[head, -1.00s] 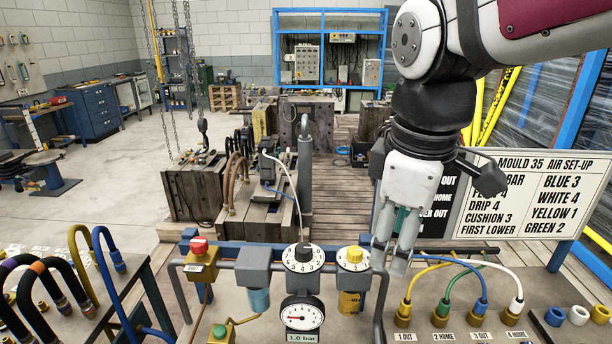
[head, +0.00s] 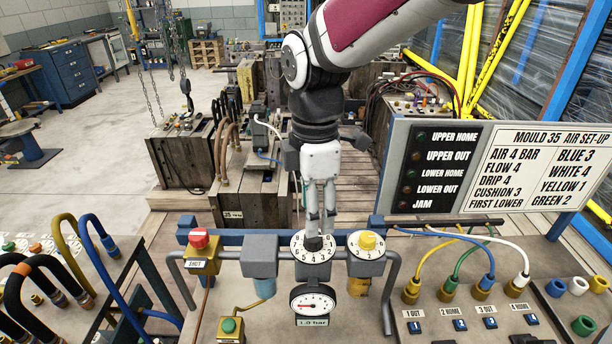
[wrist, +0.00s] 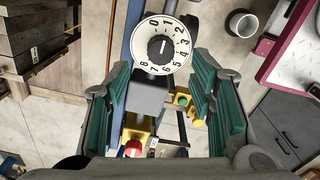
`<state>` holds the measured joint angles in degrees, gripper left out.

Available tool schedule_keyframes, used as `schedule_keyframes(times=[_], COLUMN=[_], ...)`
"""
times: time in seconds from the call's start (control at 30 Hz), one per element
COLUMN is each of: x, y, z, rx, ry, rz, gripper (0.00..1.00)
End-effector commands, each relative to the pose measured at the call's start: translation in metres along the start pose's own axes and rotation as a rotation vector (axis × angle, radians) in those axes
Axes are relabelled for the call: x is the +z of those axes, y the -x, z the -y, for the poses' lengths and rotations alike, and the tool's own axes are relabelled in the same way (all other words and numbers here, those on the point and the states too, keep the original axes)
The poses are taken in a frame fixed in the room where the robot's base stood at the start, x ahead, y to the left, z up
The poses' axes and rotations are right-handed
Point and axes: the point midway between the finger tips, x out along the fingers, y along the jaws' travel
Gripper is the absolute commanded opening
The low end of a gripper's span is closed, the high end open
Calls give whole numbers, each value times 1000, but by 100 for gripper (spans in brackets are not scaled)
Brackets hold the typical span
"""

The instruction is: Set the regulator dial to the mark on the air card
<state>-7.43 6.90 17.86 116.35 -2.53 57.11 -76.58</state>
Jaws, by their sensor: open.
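The regulator dial (head: 300,254) is a white numbered disc with a black knob, on the pipe rail in the head view. In the wrist view the dial (wrist: 147,58) lies beyond the fingers, and its knob's white line points near 1. The gauge (head: 313,300) below it has a label reading 1.0 bar. The air card (head: 537,165), at the right, reads AIR 4 BAR. My gripper (head: 320,232) points down over the dial. Its green-padded fingers stand apart and empty in the wrist view (wrist: 165,92). Whether a fingertip touches the knob is unclear.
A yellow-knobbed dial (head: 367,242) sits close right of the regulator. A red button on a yellow box (head: 201,260) is at the left, with a green button (head: 230,328) below. Coloured hoses (head: 455,262) rise at the right. A lamp panel (head: 436,168) stands beside the card.

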Motion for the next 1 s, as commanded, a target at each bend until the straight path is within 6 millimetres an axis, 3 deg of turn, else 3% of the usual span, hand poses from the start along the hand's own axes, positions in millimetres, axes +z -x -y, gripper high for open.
schedule_keyframes(times=[0.1,0.3,0.77,0.9,1.0], x=[0,0,0,0,0], y=[-24,-50,-61,-61,-61], z=[1,1,0,0,0], rx=[-5,-3,0,0,0], ry=[1,-1,-1,-1,-1], rz=[1,1,1,1,1], gripper=[50,50,50,18,1])
